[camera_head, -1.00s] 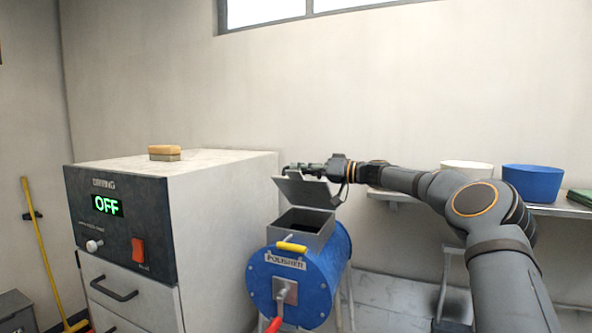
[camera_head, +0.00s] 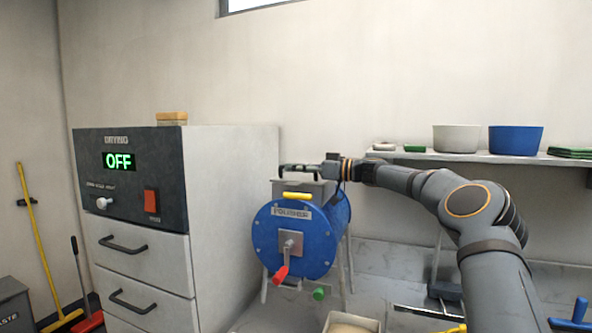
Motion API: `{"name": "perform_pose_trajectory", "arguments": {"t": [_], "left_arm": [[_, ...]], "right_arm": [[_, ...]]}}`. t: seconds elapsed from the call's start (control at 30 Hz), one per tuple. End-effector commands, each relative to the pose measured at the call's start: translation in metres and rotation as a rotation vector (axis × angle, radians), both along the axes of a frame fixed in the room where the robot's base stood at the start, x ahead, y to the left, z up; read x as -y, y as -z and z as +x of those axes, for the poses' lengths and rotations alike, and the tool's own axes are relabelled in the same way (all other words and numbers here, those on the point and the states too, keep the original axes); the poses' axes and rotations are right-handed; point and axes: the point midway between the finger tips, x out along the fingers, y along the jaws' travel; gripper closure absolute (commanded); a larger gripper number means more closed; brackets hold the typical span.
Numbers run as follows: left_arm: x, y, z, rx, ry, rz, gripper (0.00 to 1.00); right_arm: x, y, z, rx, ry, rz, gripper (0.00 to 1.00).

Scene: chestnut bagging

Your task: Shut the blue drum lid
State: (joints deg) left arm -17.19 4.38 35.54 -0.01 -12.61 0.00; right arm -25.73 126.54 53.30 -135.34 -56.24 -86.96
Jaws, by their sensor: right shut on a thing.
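The blue drum (camera_head: 295,236), labelled POLISHER, stands beside the drying cabinet with its round face and red-handled crank towards me. A grey hopper with a yellow handle (camera_head: 298,196) sits on top. The grey lid (camera_head: 312,184) now looks low over the hopper mouth, but the gripper partly covers it, so I cannot tell whether it is fully seated. My right gripper (camera_head: 297,170) is shut on the lid at the hopper top, its arm reaching in from the right. My left gripper is not in view.
The drying cabinet (camera_head: 225,200), display OFF, stands close on the left. A wall shelf (camera_head: 470,157) behind my right arm holds a white tub (camera_head: 456,138) and a blue tub (camera_head: 515,140). A light container (camera_head: 350,324) sits in front of the drum.

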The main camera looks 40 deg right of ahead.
Motion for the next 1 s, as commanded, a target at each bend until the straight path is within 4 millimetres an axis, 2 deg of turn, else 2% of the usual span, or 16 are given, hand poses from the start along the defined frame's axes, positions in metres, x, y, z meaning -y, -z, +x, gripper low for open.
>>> {"name": "perform_pose_trajectory", "arguments": {"t": [0.1, 0.57, 0.6, 0.77, 1.0], "left_arm": [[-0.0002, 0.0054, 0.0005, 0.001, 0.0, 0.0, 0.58], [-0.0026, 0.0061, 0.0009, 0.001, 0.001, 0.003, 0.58], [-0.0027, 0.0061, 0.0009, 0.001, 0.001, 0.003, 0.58], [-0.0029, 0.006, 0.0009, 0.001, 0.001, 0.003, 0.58], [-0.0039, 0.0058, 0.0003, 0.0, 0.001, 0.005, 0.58]], "right_arm": [[-0.0003, 0.0045, 0.0, 0.01, 0.0, -0.019, 1.0], [-0.0012, 0.0087, 0.0002, 0.008, -0.004, -0.03, 1.0], [-0.0013, 0.009, 0.0002, 0.008, -0.005, -0.03, 0.86], [-0.0009, 0.0078, 0.0002, 0.01, -0.002, -0.029, 0.65], [-0.0002, 0.0058, 0.0, 0.013, 0.0, -0.028, 0.65]]}}
